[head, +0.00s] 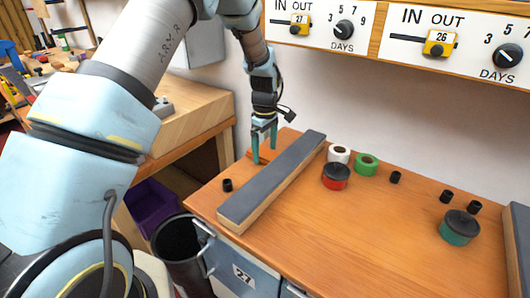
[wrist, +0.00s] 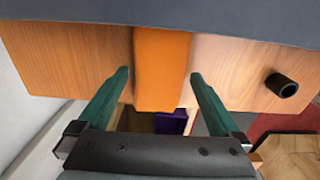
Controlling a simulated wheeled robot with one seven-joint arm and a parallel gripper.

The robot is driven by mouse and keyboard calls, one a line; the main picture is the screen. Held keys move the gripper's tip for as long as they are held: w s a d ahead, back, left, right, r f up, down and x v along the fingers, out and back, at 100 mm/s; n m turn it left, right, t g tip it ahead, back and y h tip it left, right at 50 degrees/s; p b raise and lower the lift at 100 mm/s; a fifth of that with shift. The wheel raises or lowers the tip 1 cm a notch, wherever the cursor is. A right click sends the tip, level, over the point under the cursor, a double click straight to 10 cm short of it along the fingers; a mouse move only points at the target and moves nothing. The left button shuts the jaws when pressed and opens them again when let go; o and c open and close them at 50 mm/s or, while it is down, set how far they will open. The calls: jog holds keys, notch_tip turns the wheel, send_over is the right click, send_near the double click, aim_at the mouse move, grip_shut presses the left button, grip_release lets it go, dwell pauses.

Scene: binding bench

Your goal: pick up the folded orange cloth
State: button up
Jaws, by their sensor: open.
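The folded orange cloth (wrist: 161,65) lies on the wooden bench top, against the long grey-topped board. It spans from the board to the bench edge in the wrist view. My gripper (wrist: 159,75) is open, with one green finger on each side of the cloth and a gap on both sides. In the head view my gripper (head: 264,150) points down at the bench's far left, beside the board. The cloth is mostly hidden there behind the fingers and the board.
The long grey-topped board (head: 272,182) runs along the right of my gripper. A small black cylinder (head: 227,185) stands near the bench's left edge. Tape rolls (head: 366,165), a red tin (head: 335,177) and a teal tin (head: 459,227) stand to the right. A dark bin (head: 180,245) is below.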

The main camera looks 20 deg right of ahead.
aim_at(261, 151)
jog(key=shift+c, duration=0.2)
jog(key=c, duration=1.2)
jog(key=shift+w+b, duration=0.15)
jog(key=shift+b, duration=0.25)
jog(key=shift+w+r+b, duration=0.1)
jog(key=shift+r+b, duration=0.15)
jog(key=shift+b, duration=0.05)
jog(key=r+b, duration=0.1)
jog(key=r, duration=0.1)
jog(key=r+b, duration=0.1)
jog(key=r, duration=0.3)
jog(key=shift+w+a+r+b, duration=0.1)
jog(key=shift+w+a+b, duration=0.25)
jog(key=shift+b, duration=0.05)
jog(key=shift+w+a+r+b, duration=0.1)
jog(key=shift+w+a+b, duration=0.65)
jog(key=shift+w+a, duration=1.4)
jog(key=shift+w+a+f+b, duration=0.1)
jog(key=shift+w+a+b, duration=0.7)
jog(key=shift+w, duration=2.5)
jog(key=shift+w+a+r+b, duration=0.1)
jog(key=shift+w+a+b, duration=0.6)
jog(key=shift+w+a, duration=1.45)
jog(key=shift+w+d, duration=0.6)
